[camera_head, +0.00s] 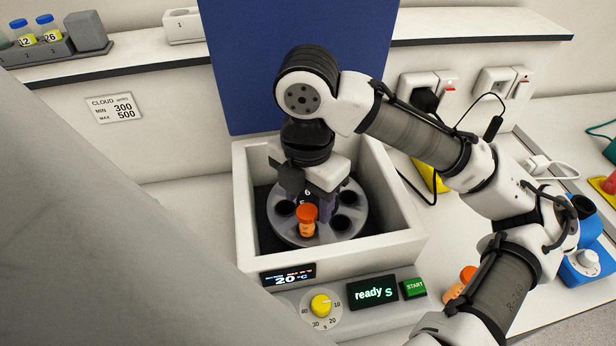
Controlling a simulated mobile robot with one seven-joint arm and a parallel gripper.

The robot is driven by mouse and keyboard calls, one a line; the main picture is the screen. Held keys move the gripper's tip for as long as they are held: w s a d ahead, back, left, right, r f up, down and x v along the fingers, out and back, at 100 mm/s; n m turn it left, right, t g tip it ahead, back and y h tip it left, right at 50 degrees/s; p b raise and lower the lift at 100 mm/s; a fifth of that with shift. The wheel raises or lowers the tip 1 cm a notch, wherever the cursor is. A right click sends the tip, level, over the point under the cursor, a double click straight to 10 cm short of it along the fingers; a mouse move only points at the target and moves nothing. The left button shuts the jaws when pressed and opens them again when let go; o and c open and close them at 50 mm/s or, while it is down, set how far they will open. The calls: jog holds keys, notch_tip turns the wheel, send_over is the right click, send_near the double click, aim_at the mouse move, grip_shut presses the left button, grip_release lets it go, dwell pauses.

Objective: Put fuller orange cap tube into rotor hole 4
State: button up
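An orange cap tube (307,218) stands in a hole at the front of the grey rotor (284,229), its cap above the disc. The rotor lies inside the open white centrifuge (400,246). Several dark holes show around the disc; a "6" is legible near its middle, but I cannot read a 4. My gripper (318,204) points down over the rotor, just behind the orange cap tube. Its fingertips are too dark and hidden to tell whether they hold anything. A second orange-capped tube (467,274) is on the right, partly behind my arm. I cannot compare the fill levels.
The blue lid (300,60) stands open behind the centrifuge. A yellow dial (321,304), a "ready" display (372,292) and a green START button (413,287) are in front. A blue device (588,262) stands right. Blue-capped bottles (48,28) sit in a rack on the upper left shelf.

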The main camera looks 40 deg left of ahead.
dwell(0.3)
notch_tip(320, 180, up, 14)
jog(key=shift+s+f+b, duration=0.1)
jog(key=shift+b, duration=0.55)
